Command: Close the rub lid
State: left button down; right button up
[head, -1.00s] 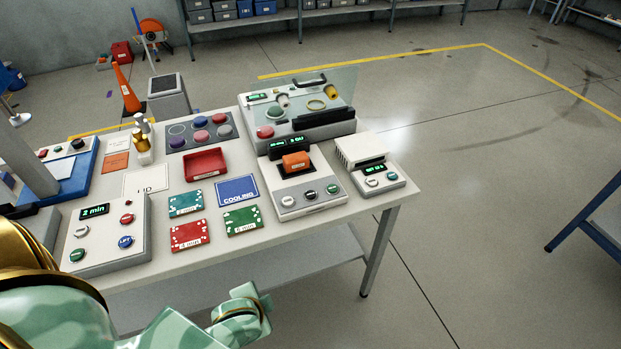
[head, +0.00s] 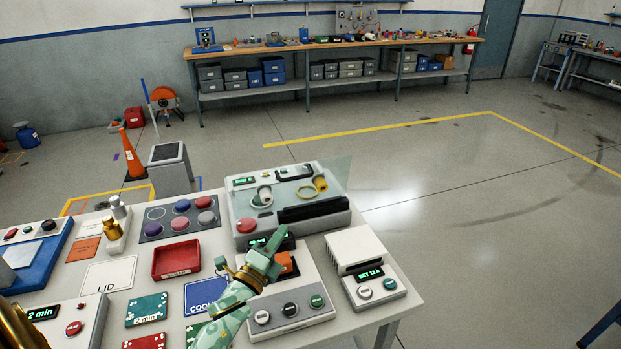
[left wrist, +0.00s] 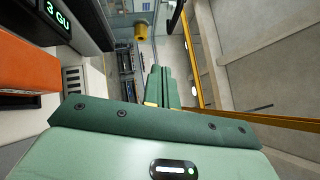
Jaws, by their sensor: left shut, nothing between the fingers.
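The rub machine (head: 245,228) is a white box at the back right of the table. Its clear lid (head: 338,176) stands raised and tilted, with a dark handle (head: 295,173) near its upper edge. Two rollers, one white and one yellow (head: 320,183), and a ring show through or beside the lid. My left gripper (head: 276,242) is shut and empty, in front of the machine and above the unit with the orange block (head: 286,263). In the left wrist view its fingers (left wrist: 157,86) are together, with the yellow roller (left wrist: 140,31) beyond. My right gripper is out of view.
A white unit with a slot (head: 362,250) stands at the right table edge. A red tray (head: 176,260), a pad with coloured discs (head: 182,218) and cards lie left of my arm. Open floor lies right of the table.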

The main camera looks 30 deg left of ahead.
pick_arm(q)
jog(key=w+a+r, duration=0.3)
jog(key=w+r, duration=0.2)
jog(key=w, duration=0.6)
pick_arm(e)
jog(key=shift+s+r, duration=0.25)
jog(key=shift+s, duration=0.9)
pick_arm(q)
jog(key=shift+a+r+p, duration=0.1)
jog(key=shift+p, duration=0.25)
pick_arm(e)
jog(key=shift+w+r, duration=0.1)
